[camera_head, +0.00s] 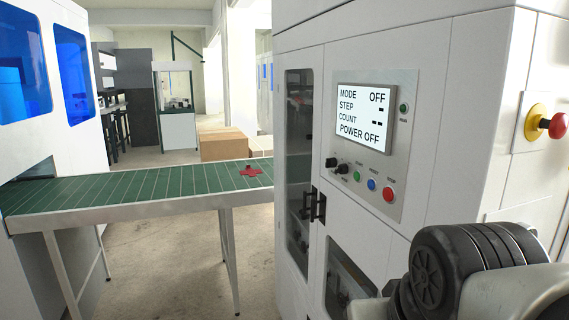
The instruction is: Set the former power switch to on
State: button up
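The box former (431,120) is a tall white cabinet on the right. Its grey control panel (400,190) carries a screen (364,116) reading MODE OFF, dashes for STEP and COUNT, and POWER OFF. Two small black knobs (331,162) (342,168) sit at the panel's lower left. Their labels are too small to read, so I cannot tell which is the power switch or how either is turned. My arm's black and grey links fill the lower right corner, in front of the cabinet. My gripper is not in view.
Green, blue and red buttons (372,184) sit right of the knobs. A red emergency button (556,126) projects from the cabinet's right side. Black door handles (314,205) stick out below the panel. A green conveyor (130,187) with a red cross-shaped piece (250,171) lies left; brown boxes (222,145) stand behind.

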aim_at(330, 162)
jog(key=i+j, duration=0.15)
jog(key=j, duration=0.25)
jog(key=i+j, duration=0.15)
jog(key=j, duration=0.2)
jog(key=i+j+z, duration=0.1)
jog(key=j, duration=0.3)
jog(key=i, duration=0.05)
